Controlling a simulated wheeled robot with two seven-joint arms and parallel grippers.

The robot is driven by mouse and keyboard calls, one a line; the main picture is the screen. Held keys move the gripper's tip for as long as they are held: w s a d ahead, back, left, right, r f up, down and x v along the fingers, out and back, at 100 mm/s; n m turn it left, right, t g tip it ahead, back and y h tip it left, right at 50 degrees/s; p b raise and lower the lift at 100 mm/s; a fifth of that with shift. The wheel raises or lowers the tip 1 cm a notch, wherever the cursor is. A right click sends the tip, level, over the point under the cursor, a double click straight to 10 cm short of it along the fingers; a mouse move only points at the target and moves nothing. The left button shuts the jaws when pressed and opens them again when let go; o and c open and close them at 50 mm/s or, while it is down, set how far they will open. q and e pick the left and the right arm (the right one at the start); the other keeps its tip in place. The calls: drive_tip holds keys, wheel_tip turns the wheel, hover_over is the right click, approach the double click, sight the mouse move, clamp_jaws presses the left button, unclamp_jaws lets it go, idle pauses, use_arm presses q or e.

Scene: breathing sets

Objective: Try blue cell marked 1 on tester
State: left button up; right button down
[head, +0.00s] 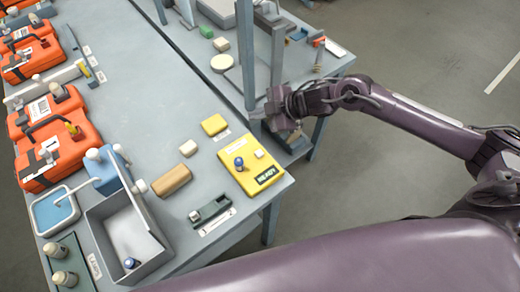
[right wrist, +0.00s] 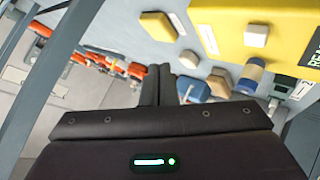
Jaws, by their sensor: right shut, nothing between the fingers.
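The yellow tester (head: 236,179) lies near the table's right front corner, with a dark display (head: 267,175) on it. A blue cell (head: 239,163) stands on the tester; it also shows in the right wrist view (right wrist: 250,76), with a pale top. Its number cannot be read. Another blue cell (head: 131,263) is inside the grey open bin (head: 168,255) at the front left. My right gripper (head: 270,108) is shut and empty, beyond the tester near the table's right edge; its fingers (right wrist: 158,86) are together in the right wrist view. My left gripper is out of view.
A grey upright frame (head: 278,55) stands close to my right gripper. A yellow block (head: 215,125), a white block (head: 188,148), a wooden block (head: 172,181) and a dark holder (head: 210,211) lie around the tester. Orange cases (head: 75,150) line the left. The table's middle is clear.

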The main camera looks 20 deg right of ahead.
sight(263, 153)
drive_tip(key=s+r+n+g, duration=0.2)
drive_tip(key=s+r, duration=0.2)
drive_tip(key=s, duration=0.3)
drive_tip(key=shift+a+r+n, duration=0.25)
drive_tip(key=shift+n, duration=0.15)
wheel_tip(263, 153, down, 8)
drive_tip(key=b, duration=0.7)
drive_tip(key=shift+f, duration=0.4)
idle(1.1)
drive_tip(key=shift+f+b, duration=0.35)
drive_tip(key=shift+f, duration=0.05)
